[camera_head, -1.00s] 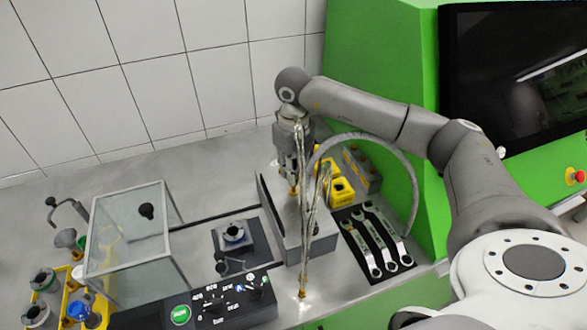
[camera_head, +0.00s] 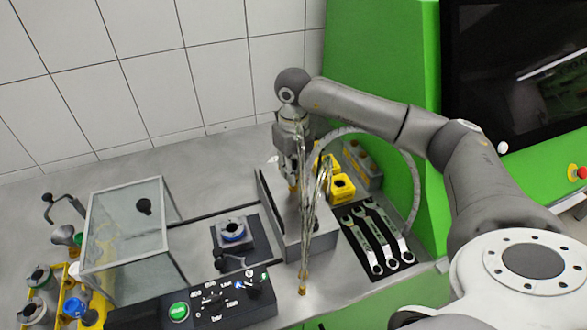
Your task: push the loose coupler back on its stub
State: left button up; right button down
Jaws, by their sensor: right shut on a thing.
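My right gripper (camera_head: 294,178) points straight down over the grey metal block (camera_head: 318,240) in the middle of the bench. It is shut on a small brass-coloured coupler (camera_head: 294,188) that shows at its fingertips. The stub is not clear to see, so I cannot tell whether the coupler touches it. Clear hoses (camera_head: 308,225) run down in front of the block. A brass end (camera_head: 303,292) shows at their bottom, near the bench's front edge. My left gripper is not in view.
Several wrenches (camera_head: 376,238) lie on a black mat to the right. Yellow parts (camera_head: 342,188) and a grey curved hose (camera_head: 414,175) are beside the block. A clear box (camera_head: 125,235), a control panel (camera_head: 205,302) and a yellow crate (camera_head: 63,302) stand to the left.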

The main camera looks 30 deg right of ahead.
jog(key=shift+f+b, duration=0.6)
jog(key=shift+f, duration=0.05)
dwell(0.7)
jog(key=c, duration=1.3)
grip_release()
jog(key=shift+r+p, duration=2.2)
jog(key=shift+r, duration=1.4)
jog(key=shift+f, duration=0.15)
